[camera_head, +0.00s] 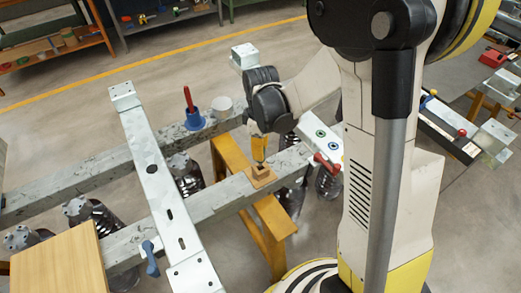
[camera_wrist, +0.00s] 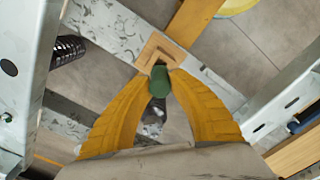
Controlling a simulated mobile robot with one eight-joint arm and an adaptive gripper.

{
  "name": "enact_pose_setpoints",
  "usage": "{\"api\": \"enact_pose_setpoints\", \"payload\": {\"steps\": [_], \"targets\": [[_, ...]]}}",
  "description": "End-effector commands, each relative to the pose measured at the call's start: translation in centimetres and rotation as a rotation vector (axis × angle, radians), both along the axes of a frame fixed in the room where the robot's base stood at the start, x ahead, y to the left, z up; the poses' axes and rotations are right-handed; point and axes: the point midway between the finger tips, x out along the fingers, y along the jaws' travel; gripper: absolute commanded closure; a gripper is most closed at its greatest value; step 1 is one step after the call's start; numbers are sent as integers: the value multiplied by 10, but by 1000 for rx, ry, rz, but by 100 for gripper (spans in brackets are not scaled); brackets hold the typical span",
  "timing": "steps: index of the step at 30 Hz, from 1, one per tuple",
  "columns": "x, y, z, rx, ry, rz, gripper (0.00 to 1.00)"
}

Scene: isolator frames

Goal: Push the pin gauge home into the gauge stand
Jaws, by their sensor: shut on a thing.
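The pin gauge shows as a green cylinder (camera_wrist: 159,84) between my yellow fingertips in the wrist view. My gripper (camera_wrist: 160,72) is shut on it; in the head view my gripper (camera_head: 259,153) points down just above the gauge stand. The gauge stand is a small square wooden block (camera_head: 261,180) on the grey beam. In the wrist view the stand (camera_wrist: 150,46) shows a square recess just beyond the green end. The green end overlaps the near edge of the stand. I cannot tell how deep the pin sits, as its lower part is hidden.
A blue holder (camera_head: 195,121) with a red-handled piece stands on the rear beam, beside a white cylinder (camera_head: 222,104). A plate with green and blue rings (camera_head: 320,133) and a red piece (camera_head: 327,163) lie close right of my gripper. A raised crossbar (camera_head: 160,185) lies left.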

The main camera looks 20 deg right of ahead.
Motion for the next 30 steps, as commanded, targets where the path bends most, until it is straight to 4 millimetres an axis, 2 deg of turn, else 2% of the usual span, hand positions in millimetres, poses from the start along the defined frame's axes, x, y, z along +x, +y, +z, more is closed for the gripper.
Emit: {"api": "enact_pose_setpoints", "payload": {"steps": [11, 30], "targets": [[0, 0, -1, 0, 0, 0, 100], [0, 0, -18, 0, 0, 0, 100]]}}
